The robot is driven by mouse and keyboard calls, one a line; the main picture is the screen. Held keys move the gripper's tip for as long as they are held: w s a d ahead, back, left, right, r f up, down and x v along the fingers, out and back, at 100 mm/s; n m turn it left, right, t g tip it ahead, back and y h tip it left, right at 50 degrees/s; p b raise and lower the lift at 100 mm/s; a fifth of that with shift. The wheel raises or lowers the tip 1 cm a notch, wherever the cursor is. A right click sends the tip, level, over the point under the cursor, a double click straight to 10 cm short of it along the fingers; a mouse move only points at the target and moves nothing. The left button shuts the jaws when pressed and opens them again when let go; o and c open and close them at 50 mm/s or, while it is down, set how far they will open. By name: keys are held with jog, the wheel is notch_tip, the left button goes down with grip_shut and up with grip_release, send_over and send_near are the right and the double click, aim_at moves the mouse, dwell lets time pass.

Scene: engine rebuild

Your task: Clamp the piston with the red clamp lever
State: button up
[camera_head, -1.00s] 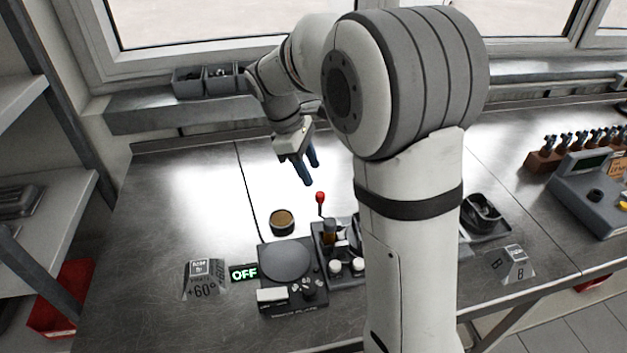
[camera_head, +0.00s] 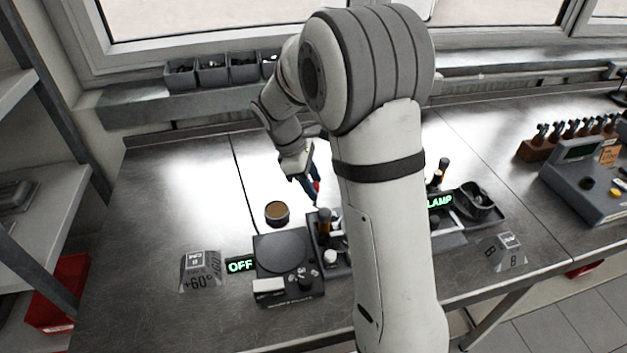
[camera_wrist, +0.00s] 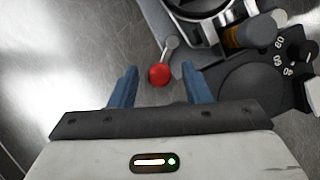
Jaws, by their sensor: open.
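The red clamp lever shows as a round red knob (camera_wrist: 160,74) on a short grey arm in the wrist view. The knob lies between the two blue fingertips of my gripper (camera_wrist: 159,70), which is open; I cannot tell whether a finger touches it. In the head view the knob (camera_head: 317,184) is a small red patch beside the fingers of my gripper (camera_head: 310,190). The lever joins a dark fixture (camera_wrist: 172,22) with a round ring at the top of the wrist view. The piston cannot be made out clearly; my arm hides much of the fixture in the head view.
A hot plate (camera_head: 283,250) with an OFF sign (camera_head: 240,265) stands left of the fixture. A brown-topped round tin (camera_head: 277,213) is behind it. A partly hidden green sign (camera_head: 440,201) reads "LAMP".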

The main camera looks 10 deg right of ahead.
jog(key=c, duration=0.9)
jog(key=shift+d, duration=0.1)
grip_shut()
jog(key=shift+m, duration=0.3)
jog(key=d+m+g+y+p, duration=0.2)
jog(key=d+m+y, duration=0.3)
jog(key=m, duration=1)
jog(key=shift+w+d+g+p, duration=0.25)
jog(key=shift+d+g+p, duration=0.15)
jog(key=shift+d, duration=0.1)
jog(key=shift+m, duration=0.3)
